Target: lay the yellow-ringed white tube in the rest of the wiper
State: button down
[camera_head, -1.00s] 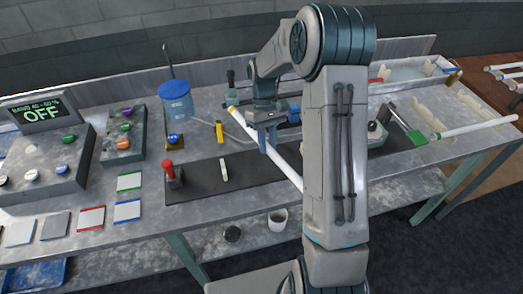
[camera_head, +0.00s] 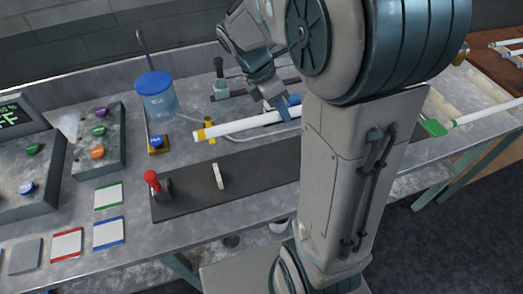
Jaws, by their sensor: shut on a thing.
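The white tube (camera_head: 240,125) has a yellow ring near its left end. It lies nearly level across the picture, and its right part passes behind my arm. My gripper (camera_head: 283,111), with blue fingers, is shut on the tube right of its middle, partly hidden by my arm. A small yellow post (camera_head: 210,131) stands behind the tube near its ringed end; I cannot tell whether they touch. I cannot tell for sure which fixture is the wiper. A black-knobbed fixture (camera_head: 220,85) stands behind the tube.
A blue-lidded jar (camera_head: 156,98) stands left of the tube. In front lies a dark strip (camera_head: 240,185) with a red-knobbed lever (camera_head: 153,180) and a pale upright piece (camera_head: 218,176). A green-ended white tube (camera_head: 485,115) lies at right. Button boxes (camera_head: 98,140) stand left.

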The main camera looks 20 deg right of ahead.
jog(key=shift+s+a+f, duration=0.75)
jog(key=shift+a+f, duration=0.35)
jog(key=shift+f, duration=0.35)
jog(key=shift+s+a+f, duration=0.7)
jog(key=shift+a+f, duration=0.45)
jog(key=shift+f, duration=0.3)
jog(key=shift+s+a+f, duration=0.75)
jog(key=shift+a+f, duration=0.35)
jog(key=shift+f, duration=0.35)
jog(key=shift+f, duration=0.45)
jog(key=c, duration=1.2)
grip_release()
jog(key=shift+c, duration=0.2)
